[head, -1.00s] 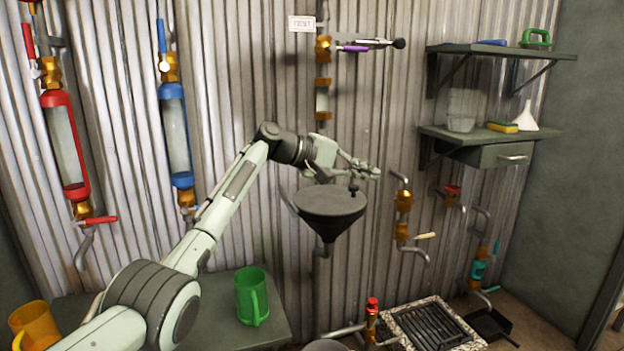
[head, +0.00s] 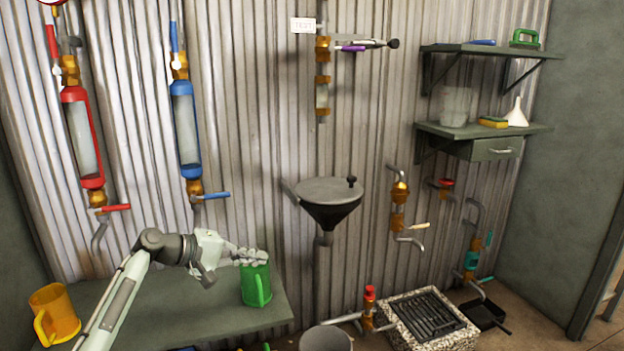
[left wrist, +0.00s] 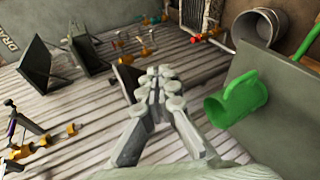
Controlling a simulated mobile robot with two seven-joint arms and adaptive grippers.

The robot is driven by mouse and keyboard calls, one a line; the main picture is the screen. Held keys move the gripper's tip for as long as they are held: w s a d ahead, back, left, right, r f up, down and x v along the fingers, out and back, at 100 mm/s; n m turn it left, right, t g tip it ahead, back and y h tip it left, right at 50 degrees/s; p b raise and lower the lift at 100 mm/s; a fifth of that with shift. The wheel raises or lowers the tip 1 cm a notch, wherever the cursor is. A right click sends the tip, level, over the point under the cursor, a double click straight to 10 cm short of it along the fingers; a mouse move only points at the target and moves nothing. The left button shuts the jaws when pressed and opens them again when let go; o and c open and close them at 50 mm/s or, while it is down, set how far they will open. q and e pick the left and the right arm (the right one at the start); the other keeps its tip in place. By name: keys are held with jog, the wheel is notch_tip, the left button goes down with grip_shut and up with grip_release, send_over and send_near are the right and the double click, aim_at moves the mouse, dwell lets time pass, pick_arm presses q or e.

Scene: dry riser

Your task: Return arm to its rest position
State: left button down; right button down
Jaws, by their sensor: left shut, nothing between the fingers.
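My left arm comes in from the lower left in the head view, with its forearm low over the table. My left gripper (head: 250,257) is shut and empty. In the head view it overlaps the rim of the green mug (head: 257,286); I cannot tell whether they touch. In the left wrist view the closed fingers (left wrist: 160,88) point away from the camera with nothing between them, and the green mug (left wrist: 237,98) lies to their right, apart in the picture. My right gripper is not in view.
The dark green table (head: 190,310) carries the green mug and an orange mug (head: 54,312). A lidded black funnel (head: 329,203) is on the corrugated wall. Red (head: 83,140) and blue (head: 185,130) cylinders hang at left. A grate (head: 430,315) and grey bucket (head: 326,339) are low down.

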pick_arm(q)
jog(key=w+a+f+m+t+y, duration=0.1)
jog(key=a+f+y, duration=0.2)
jog(key=a, duration=0.3)
jog(key=a+f+m+t+y, duration=0.1)
jog(key=a+f+y, duration=0.25)
jog(key=a, duration=0.35)
jog(key=w+a+r+m+t+y, duration=0.15)
jog(key=a+m+y, duration=0.55)
jog(key=a, duration=0.7)
jog(key=s+d+f+g, duration=0.2)
jog(key=s+d+f, duration=0.1)
jog(key=s+f, duration=0.95)
jog(key=s+d+f+g, duration=0.2)
jog(key=s+d+f, duration=0.2)
jog(key=s+f, duration=0.8)
jog(key=s+d+f+g, duration=0.2)
jog(key=s+f, duration=0.6)
jog(key=s, duration=0.4)
jog(key=s+d+f+g+h, duration=0.1)
jog(key=s+d+f+g, duration=0.1)
jog(key=s+f, duration=0.5)
jog(key=s+d, duration=0.1)
jog(key=s, duration=0.4)
jog(key=shift+d+f, duration=0.15)
jog(key=shift+f, duration=0.25)
jog(key=shift+h, duration=0.25)
